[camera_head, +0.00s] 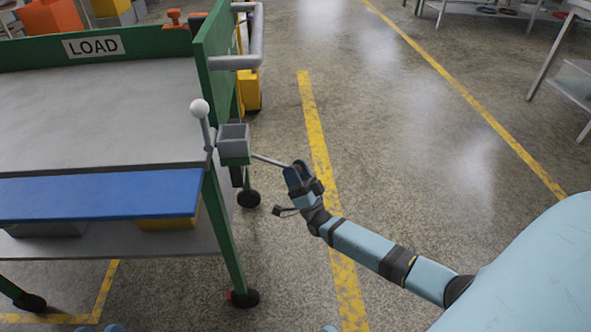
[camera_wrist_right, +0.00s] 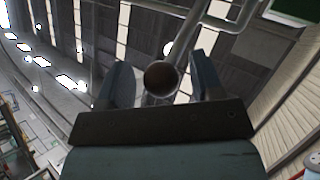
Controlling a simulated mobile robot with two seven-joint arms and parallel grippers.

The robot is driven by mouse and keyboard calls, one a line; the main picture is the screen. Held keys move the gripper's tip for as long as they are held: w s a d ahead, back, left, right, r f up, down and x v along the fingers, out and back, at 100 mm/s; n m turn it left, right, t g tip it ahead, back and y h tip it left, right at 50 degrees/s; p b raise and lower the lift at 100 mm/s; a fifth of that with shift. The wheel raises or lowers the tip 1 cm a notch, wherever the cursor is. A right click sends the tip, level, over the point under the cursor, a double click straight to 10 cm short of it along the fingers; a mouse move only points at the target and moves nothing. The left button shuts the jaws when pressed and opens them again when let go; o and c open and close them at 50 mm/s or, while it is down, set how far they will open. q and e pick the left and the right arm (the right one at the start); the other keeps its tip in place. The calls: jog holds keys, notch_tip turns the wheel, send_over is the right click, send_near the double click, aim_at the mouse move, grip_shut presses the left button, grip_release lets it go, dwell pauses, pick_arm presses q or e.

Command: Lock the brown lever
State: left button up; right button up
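A thin lever rod (camera_head: 268,160) sticks out to the right from a grey-topped green box on the cart's corner post. Its outer end is hidden at my right gripper (camera_head: 293,175). In the right wrist view, a round dark brown knob (camera_wrist_right: 161,78) sits between the two fingers of my right gripper (camera_wrist_right: 162,72). The fingers are apart, with a gap visible on each side of the knob. A second lever with a white ball knob (camera_head: 199,108) stands upright just left of the box. My left gripper is not in view.
The green cart with a LOAD sign (camera_head: 93,46) and a blue-edged shelf (camera_head: 100,194) fills the left side. A grey handle bar (camera_head: 236,62) juts from its end panel. Open floor with yellow lines lies right; a table (camera_head: 568,85) stands far right.

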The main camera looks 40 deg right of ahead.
pick_arm(q)
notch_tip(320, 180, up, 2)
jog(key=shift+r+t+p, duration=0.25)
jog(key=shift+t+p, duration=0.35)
jog(key=shift+p, duration=0.15)
pick_arm(e)
jog(key=v, duration=1.3)
jog(key=shift+s+f, duration=0.2)
jog(key=shift+f, duration=0.05)
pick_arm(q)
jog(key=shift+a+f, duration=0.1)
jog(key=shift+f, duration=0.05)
